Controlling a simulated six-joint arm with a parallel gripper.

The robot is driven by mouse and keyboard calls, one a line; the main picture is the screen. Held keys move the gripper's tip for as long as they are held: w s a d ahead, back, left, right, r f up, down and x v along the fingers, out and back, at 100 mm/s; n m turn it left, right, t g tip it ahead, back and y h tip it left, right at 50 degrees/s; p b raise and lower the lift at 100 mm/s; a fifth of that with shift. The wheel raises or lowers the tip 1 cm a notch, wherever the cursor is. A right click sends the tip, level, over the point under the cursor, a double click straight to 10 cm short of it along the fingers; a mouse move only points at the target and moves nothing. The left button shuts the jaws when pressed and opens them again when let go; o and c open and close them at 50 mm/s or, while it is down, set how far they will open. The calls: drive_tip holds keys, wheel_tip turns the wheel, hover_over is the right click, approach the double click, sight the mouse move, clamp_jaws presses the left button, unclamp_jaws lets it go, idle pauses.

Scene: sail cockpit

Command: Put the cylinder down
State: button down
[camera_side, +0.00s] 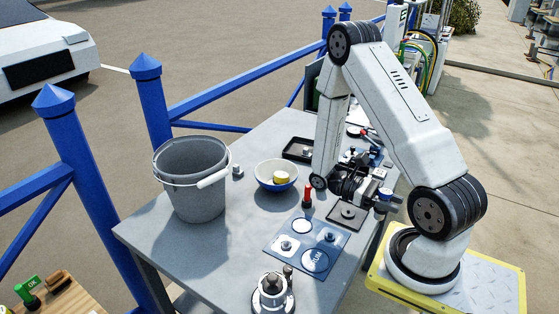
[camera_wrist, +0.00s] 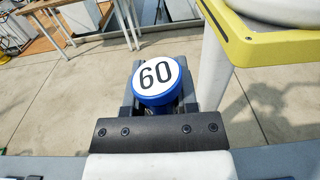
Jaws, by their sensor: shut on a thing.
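The cylinder (camera_wrist: 157,82) has a blue side and a white round face marked "60". In the wrist view my gripper (camera_wrist: 158,100) is shut on it, with a dark jaw on either side. In the side view my gripper (camera_side: 370,190) points sideways to the right at the table's right edge. The blue cylinder shows at its tip (camera_side: 384,195), above or beside the edge; I cannot tell its exact height. Its far end is hidden in the wrist view.
My yellow-edged base plate (camera_wrist: 240,45) is close to the cylinder.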

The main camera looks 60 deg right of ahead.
drive_tip(key=w+d+n+t+h, duration=0.2)
drive_tip(key=d+n+t+h, duration=0.2)
drive_tip(key=d+n+h, duration=0.6)
drive_tip(key=w+d+f+n+t+h, duration=0.1)
drive_tip(key=w+d+n+t+h, duration=0.5)
drive_tip(key=t, duration=0.5)
drive_tip(key=w+d+h, duration=0.2)
drive_tip(key=shift+w+d, duration=0.25)
drive_tip(key=shift+w, duration=0.15)
drive_tip(key=shift+f, duration=2.2)
drive_tip(key=shift+f, duration=1.8)
drive_tip(key=shift+f, duration=0.15)
